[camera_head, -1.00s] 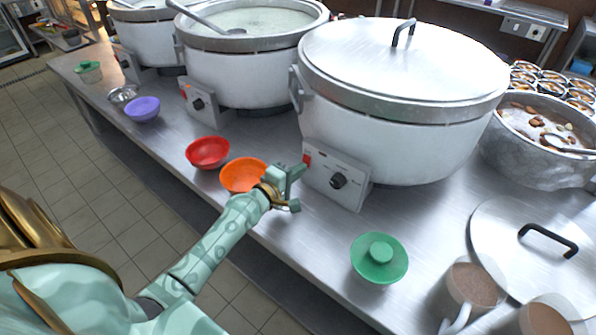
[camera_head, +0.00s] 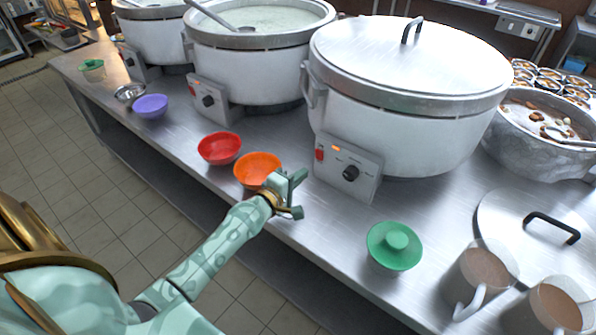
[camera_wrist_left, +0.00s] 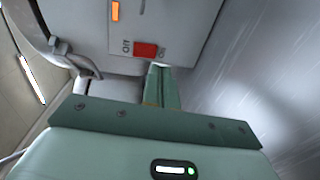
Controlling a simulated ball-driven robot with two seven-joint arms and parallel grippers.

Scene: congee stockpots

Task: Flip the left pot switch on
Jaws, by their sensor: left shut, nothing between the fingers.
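The nearest white pot (camera_head: 395,125), with a lid, has a grey control panel (camera_head: 358,188) low on its front. The panel carries a red rocker switch (camera_head: 320,154), a black knob (camera_head: 350,173) and an indicator lit orange (camera_head: 336,149). In the left wrist view the red switch (camera_wrist_left: 146,50) is just beyond my fingertips, and the orange light (camera_wrist_left: 115,11) glows. My left gripper (camera_head: 299,186) is shut and empty, a little left of and below the switch, apart from the panel. It also shows in the left wrist view (camera_wrist_left: 163,88). My right gripper is out of view.
An orange bowl (camera_head: 257,169) and a red bowl (camera_head: 220,148) sit close to my left gripper.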

